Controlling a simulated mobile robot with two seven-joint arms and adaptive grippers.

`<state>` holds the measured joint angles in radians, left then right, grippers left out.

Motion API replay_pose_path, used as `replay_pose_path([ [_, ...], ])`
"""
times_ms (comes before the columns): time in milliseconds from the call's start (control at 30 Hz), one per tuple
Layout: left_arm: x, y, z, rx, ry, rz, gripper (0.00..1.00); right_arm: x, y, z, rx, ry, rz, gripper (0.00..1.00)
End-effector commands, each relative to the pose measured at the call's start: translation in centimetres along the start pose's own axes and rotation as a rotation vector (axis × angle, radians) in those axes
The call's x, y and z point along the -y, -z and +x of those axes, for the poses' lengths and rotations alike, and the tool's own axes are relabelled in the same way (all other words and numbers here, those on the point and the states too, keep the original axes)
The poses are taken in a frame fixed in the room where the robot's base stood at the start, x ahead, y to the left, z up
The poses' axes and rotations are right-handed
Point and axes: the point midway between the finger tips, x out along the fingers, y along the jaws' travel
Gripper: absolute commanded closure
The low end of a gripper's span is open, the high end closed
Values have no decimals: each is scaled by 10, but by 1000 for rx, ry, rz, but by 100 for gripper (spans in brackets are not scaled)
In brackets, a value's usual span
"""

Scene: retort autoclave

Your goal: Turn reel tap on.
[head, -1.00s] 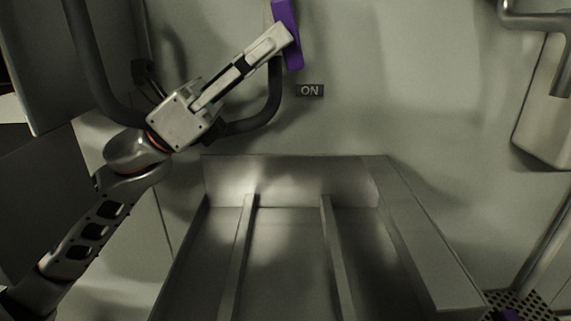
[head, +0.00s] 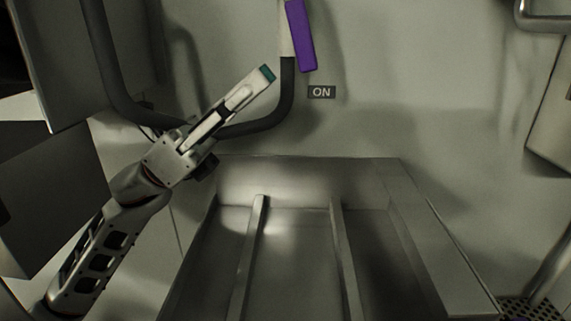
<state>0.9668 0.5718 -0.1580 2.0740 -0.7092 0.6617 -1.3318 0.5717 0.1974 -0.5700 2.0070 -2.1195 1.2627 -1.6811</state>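The reel tap's purple lever (head: 300,36) is at the top centre of the head view, on the wall above the ON label (head: 321,92). It hangs nearly upright, its lower end pointing down toward the label. The dark hose (head: 288,92) drops from the pale fitting beside the lever and curves left. My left gripper (head: 267,73) is below and left of the lever, apart from it, with its tip pointing up and right. Its fingers overlap edge-on, so their opening does not show. My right gripper is out of view.
A metal table or trough with raised rails (head: 338,250) fills the lower middle. A grey panel or door (head: 90,60) stands at the left. A metal pipe (head: 540,20) and a pale panel (head: 553,115) are at the right. The wall right of the label is clear.

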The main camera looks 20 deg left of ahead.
Motion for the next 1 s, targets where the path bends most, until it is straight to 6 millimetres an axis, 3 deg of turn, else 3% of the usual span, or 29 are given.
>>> replay_pose_path([
  [200,-6,-3,-22,75,-13,65,72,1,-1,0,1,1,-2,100],
  [333,-6,-4,-17,84,-13,80,72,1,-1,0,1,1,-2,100],
  [800,-6,-12,64,83,-10,81,72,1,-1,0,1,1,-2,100],
  [1000,-7,-13,87,82,-13,79,72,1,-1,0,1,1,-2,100],
])
